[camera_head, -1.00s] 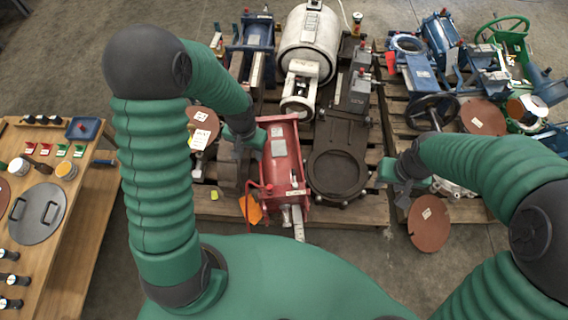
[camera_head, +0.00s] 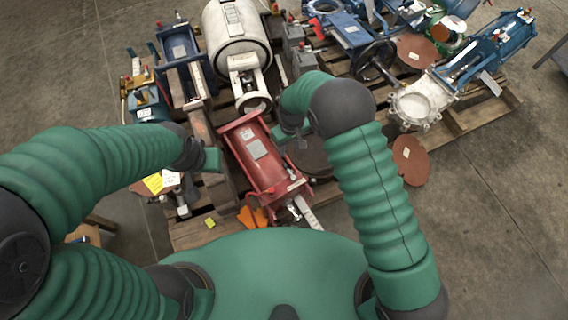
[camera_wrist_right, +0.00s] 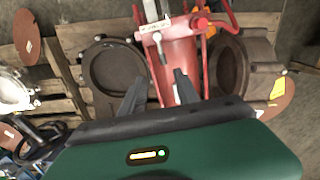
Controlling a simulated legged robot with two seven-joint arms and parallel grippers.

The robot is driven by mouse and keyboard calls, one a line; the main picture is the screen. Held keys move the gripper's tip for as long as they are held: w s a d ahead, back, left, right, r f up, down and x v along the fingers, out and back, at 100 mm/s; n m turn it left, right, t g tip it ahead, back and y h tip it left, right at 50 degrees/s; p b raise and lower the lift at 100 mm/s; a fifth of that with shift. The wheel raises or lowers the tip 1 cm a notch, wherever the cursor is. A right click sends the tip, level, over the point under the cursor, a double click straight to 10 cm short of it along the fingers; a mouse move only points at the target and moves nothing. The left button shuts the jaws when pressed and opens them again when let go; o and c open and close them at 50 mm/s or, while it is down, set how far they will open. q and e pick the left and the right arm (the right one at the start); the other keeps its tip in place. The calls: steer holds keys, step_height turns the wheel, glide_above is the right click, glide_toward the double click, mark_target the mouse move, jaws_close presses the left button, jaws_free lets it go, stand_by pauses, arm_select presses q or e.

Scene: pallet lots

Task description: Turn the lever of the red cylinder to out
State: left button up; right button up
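The red cylinder (camera_head: 262,165) lies on a pallet in the middle of the head view, its near end toward me. A small metal lever or fitting (camera_head: 293,211) shows at that end, too small to read its setting. The red cylinder fills the upper middle of the right wrist view (camera_wrist_right: 179,58), where a thin lever (camera_wrist_right: 159,62) with a round pivot lies across its end. My right gripper (camera_head: 290,137) is above the cylinder's right side; in the wrist view its fingers (camera_wrist_right: 159,76) are apart and empty. My left gripper (camera_head: 209,160) is left of the cylinder; its fingers are unclear.
A white tank (camera_head: 236,42) and blue machine parts (camera_head: 180,62) stand behind the cylinder. A dark round valve (camera_wrist_right: 112,70) is beside it, partly under my right arm in the head view. An orange tag (camera_head: 252,217) lies by the near end.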

steer(key=b, duration=0.1)
glide_toward(286, 166)
steer(key=f, duration=0.2)
steer(key=f+b, duration=0.1)
steer(key=f, duration=0.2)
steer(key=a+f+b, duration=0.1)
steer(key=f, duration=0.2)
steer(key=shift+w, duration=0.1)
steer(key=shift+d+f+b, duration=0.2)
steer(key=shift+f+b, duration=0.05)
steer(key=shift+b, duration=0.05)
steer(key=shift+d+f, duration=0.1)
steer(key=shift+d, duration=0.2)
steer(key=shift+a, duration=0.35)
steer(key=c, duration=0.6)
steer(key=shift+c, duration=1.1)
arm_select(q)
steer(key=f, duration=0.2)
steer(key=a+f, duration=0.1)
steer(key=f, duration=0.1)
steer(key=shift+w+f, duration=0.1)
steer(key=shift+f, duration=0.15)
arm_select(e)
steer(key=shift+d, duration=0.15)
jaws_close()
arm_select(q)
steer(key=shift+d, duration=0.1)
